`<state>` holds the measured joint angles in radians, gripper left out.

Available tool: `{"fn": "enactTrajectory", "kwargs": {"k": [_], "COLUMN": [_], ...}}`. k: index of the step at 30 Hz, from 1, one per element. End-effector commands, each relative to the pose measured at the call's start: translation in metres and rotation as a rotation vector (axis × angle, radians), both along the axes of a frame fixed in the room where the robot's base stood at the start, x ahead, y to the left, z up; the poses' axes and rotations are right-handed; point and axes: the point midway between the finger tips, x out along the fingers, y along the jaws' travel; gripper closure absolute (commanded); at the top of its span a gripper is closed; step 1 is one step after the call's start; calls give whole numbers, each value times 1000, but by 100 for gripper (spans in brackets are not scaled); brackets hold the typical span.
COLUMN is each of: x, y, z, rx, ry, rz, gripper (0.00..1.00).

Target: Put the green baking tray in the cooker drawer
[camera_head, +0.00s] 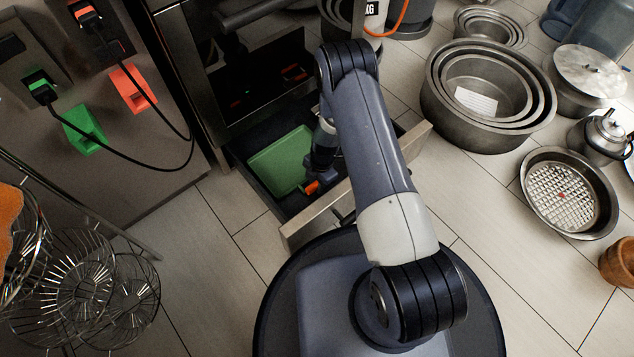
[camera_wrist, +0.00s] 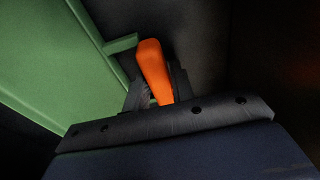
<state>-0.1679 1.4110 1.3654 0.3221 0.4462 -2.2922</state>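The green baking tray (camera_head: 280,162) lies inside the open cooker drawer (camera_head: 303,228), on its left side in the head view. In the wrist view the tray (camera_wrist: 45,55) fills the left, with a small tab at its edge beside my gripper. My gripper (camera_head: 313,187) is down inside the drawer at the tray's right edge.
The cooker's dark front (camera_head: 265,75) rises behind the drawer. Nested round pans (camera_head: 440,110) and a perforated round pan (camera_head: 565,195) stand on the floor to the right. Wire baskets (camera_head: 85,285) are at the lower left. The tiled floor left of the drawer is clear.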

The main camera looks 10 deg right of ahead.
Motion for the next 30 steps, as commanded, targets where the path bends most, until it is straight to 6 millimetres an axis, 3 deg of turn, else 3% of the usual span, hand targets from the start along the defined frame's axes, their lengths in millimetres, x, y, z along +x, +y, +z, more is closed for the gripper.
{"fn": "enactTrajectory", "kwargs": {"k": [6, 15, 20, 30], "x": [0, 0, 3, 8], "y": [0, 0, -3, -12], "z": [0, 4, 29, 100], "rx": [0, 0, 0, 0], "ry": [0, -1, -4, -2], "rz": [0, 0, 0, 1], "gripper": [58, 58, 58, 58]}}
